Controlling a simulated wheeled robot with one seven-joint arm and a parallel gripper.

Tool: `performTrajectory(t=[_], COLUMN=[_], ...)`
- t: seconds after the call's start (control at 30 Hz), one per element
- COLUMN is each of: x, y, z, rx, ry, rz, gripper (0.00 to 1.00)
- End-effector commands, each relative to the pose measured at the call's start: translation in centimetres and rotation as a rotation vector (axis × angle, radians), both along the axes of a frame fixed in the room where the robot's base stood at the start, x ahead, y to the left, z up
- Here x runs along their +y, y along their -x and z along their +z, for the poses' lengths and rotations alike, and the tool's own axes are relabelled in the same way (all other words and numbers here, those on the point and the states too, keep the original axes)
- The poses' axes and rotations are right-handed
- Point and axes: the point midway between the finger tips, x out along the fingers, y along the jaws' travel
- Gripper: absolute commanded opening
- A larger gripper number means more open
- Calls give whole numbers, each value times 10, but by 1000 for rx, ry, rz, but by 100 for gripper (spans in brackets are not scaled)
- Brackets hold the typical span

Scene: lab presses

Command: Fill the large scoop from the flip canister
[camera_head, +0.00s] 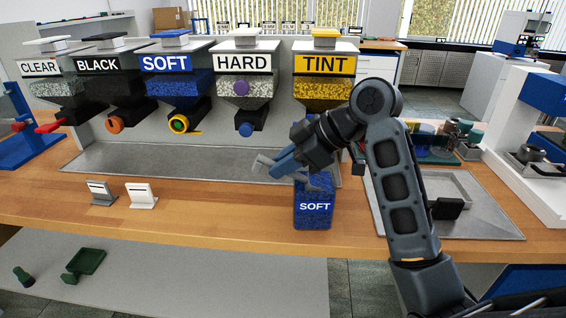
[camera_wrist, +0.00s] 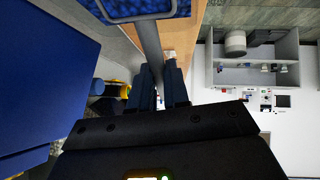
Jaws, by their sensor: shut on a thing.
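The canister labelled SOFT (camera_head: 314,213), blue and speckled, stands upright at the front of the wooden bench. My gripper (camera_head: 277,164) is just above and left of its top, and its fingers (camera_wrist: 161,88) are shut on a grey handle. In the wrist view the grey handle (camera_wrist: 149,42) runs up from between the fingers to a rounded grey loop. A blue speckled surface (camera_wrist: 118,6) shows beyond the loop. I cannot tell whether this handle belongs to the scoop or the canister.
Dispensers labelled CLEAR, BLACK, SOFT (camera_head: 165,64), HARD (camera_head: 242,63) and TINT (camera_head: 325,64) hang behind the bench. A grey tray (camera_head: 150,160) lies below them. Two small stands (camera_head: 142,195) are at left. A green tray-like piece (camera_head: 86,262) lies lower down. A press (camera_head: 540,150) stands right.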

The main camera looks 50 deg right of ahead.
Motion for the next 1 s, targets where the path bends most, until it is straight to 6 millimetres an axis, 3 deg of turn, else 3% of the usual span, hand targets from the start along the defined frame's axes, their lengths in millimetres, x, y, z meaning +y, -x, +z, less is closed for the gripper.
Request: performTrajectory(t=[0.47, 1.0], x=[-11, -5], y=[-10, -4], z=[0, 0], rx=[-1, 0], ry=[0, 0], rz=[1, 0], gripper=[0, 0])
